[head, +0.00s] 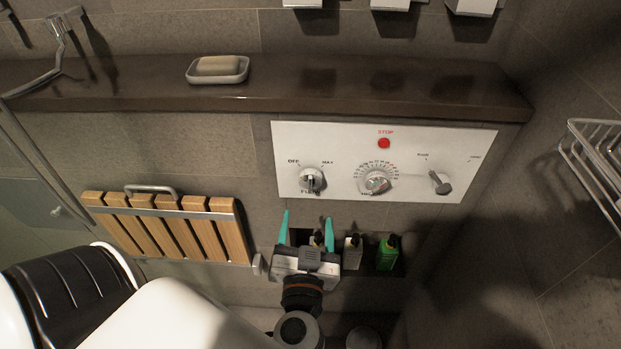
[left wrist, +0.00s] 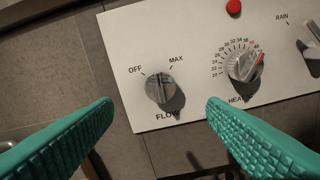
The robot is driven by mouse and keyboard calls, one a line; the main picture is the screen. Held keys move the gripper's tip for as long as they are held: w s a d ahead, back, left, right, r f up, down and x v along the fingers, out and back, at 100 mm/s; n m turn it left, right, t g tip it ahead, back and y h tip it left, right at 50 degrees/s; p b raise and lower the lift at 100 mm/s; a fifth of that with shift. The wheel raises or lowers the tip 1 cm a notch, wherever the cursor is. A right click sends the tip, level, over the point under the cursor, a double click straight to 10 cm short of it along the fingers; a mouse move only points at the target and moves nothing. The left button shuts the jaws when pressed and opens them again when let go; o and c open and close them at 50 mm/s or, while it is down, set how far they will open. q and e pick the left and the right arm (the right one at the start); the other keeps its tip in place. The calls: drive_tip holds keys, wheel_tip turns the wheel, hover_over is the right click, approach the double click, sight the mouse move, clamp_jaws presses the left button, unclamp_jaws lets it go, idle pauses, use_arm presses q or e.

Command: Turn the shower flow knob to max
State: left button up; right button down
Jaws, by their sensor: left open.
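The flow knob (head: 312,179) is a round metal knob at the left end of a white control panel (head: 410,140). The labels OFF and MAX stand above it and FLOW below. In the left wrist view the flow knob (left wrist: 160,88) shows beyond the fingertips; its grip bar looks roughly upright, and I cannot tell its exact setting. My left gripper (head: 307,222) is open and empty, with teal fingers, below the knob and apart from it. Its fingers (left wrist: 160,105) also show in the left wrist view. My right gripper is not in view.
The heat knob (head: 377,182), a lever (head: 440,182) and a red stop button (head: 384,143) share the panel. Bottles (head: 387,252) stand in a niche below. A wooden slatted seat (head: 170,228) is at left, a soap dish (head: 217,76) on the ledge above, a wire rack (head: 600,160) at right.

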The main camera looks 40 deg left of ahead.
sight(310, 186)
use_arm(q)
drive_tip(key=p+x, duration=0.3)
drive_tip(key=x, duration=0.6)
drive_tip(key=shift+w+r, duration=0.15)
drive_tip(key=shift+w, duration=0.1)
drive_tip(key=shift+w+a+p, duration=0.3)
drive_tip(key=shift+w+a, duration=0.05)
drive_tip(key=shift+w, duration=0.15)
drive_tip(key=shift+a, duration=0.1)
drive_tip(key=shift+c, duration=0.6)
drive_tip(key=c, duration=0.9)
